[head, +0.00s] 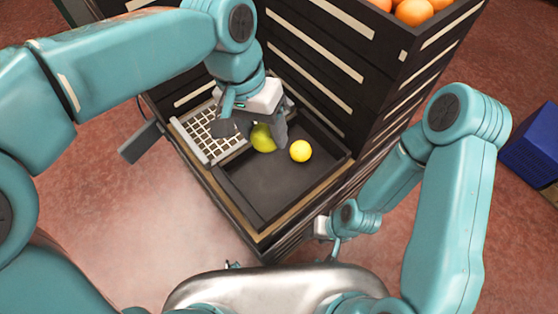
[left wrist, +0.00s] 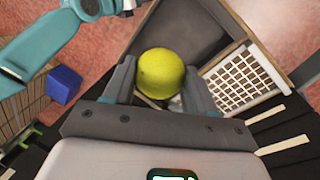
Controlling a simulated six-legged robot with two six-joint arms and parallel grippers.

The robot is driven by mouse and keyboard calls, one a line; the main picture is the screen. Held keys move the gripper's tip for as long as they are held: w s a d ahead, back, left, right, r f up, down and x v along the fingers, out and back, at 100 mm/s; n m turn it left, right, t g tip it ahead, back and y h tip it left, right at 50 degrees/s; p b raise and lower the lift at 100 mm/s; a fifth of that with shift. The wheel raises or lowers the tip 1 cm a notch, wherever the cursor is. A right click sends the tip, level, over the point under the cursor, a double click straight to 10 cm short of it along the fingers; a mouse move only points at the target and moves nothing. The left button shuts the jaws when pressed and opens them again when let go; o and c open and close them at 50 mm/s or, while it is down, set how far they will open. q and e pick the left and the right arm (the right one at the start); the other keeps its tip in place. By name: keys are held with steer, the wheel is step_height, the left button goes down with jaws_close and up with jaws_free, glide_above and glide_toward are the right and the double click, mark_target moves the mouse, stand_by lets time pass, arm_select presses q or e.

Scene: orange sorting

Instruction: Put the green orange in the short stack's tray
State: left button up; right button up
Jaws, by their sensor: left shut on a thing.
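The green orange (head: 263,138) is between the fingers of my left gripper (head: 256,129), which is shut on it. In the left wrist view the green orange (left wrist: 160,73) fills the gap between the fingertips (left wrist: 160,88). It is over the left back part of the short stack's black tray (head: 262,198); I cannot tell whether it touches the tray floor. A small yellow fruit (head: 301,151) lies in the tray, to the right of the green orange. My right gripper (head: 328,235) is low beside the stack's right side; its fingers are too small to read.
A white grid rack (head: 208,131) adjoins the tray on the left. Tall dark crates (head: 335,60) stand behind the tray, with oranges (head: 414,11) on top. A blue bin (head: 534,146) is on the floor at right. The tray's front part is empty.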

arm_select(q)
steer(key=a+x, duration=0.1)
steer(key=x, duration=0.3)
steer(key=a+x, duration=0.1)
steer(key=x, duration=0.4)
steer(key=a+x, duration=0.1)
steer(key=x, duration=0.4)
steer(key=shift+w+f, duration=0.25)
steer(key=shift+f, duration=0.1)
steer(key=shift+s+f, duration=0.15)
steer(key=shift+f, duration=0.1)
steer(key=f, duration=0.4)
steer(key=shift+w+f, duration=0.25)
steer(key=shift+s, duration=0.15)
steer(key=shift+f+b, duration=0.15)
steer(key=shift+b, duration=0.15)
steer(key=o, duration=1.1)
steer(key=shift+c, duration=0.2)
